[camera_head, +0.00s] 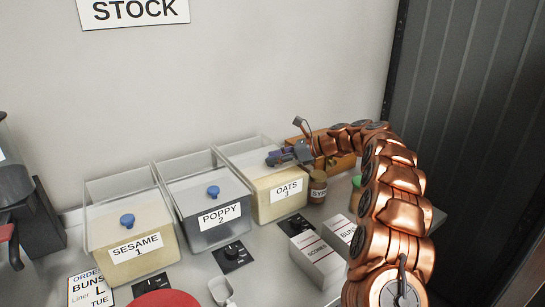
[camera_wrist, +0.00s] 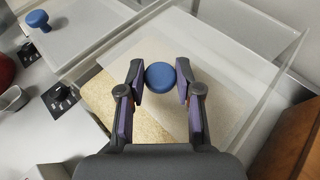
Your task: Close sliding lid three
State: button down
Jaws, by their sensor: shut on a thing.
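Bin three (camera_head: 262,207) is a clear box of pale oats labelled "OATS 3", the rightmost of the three bins. My gripper (camera_head: 276,158) is over its top, reaching in from the right. In the wrist view my gripper (camera_wrist: 160,80) is shut on the round blue knob (camera_wrist: 160,76), one finger on each side. The knob is on the pale translucent sliding lid three (camera_wrist: 215,85). Grainy oats show beside the lid's edge at lower left in the wrist view.
Bin two, poppy (camera_head: 205,232), and bin one, sesame (camera_head: 130,262), stand to the left with blue knobs. A syrup jar (camera_head: 318,188) and a wooden box (camera_head: 345,163) are close on the right. A black dial (camera_head: 232,254) and cartons (camera_head: 316,262) lie in front.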

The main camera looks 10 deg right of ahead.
jog(key=s, duration=0.1)
jog(key=s+d, duration=0.1)
jog(key=s, duration=0.1)
jog(key=s+d, duration=0.1)
jog(key=s, duration=0.1)
jog(key=shift+s+d+f, duration=0.1)
jog(key=shift+s, duration=0.05)
dwell(0.4)
jog(key=c, duration=1.2)
grip_release()
jog(key=shift+o, duration=0.8)
jog(key=shift+s+d, duration=0.15)
jog(key=shift+o, duration=1.2)
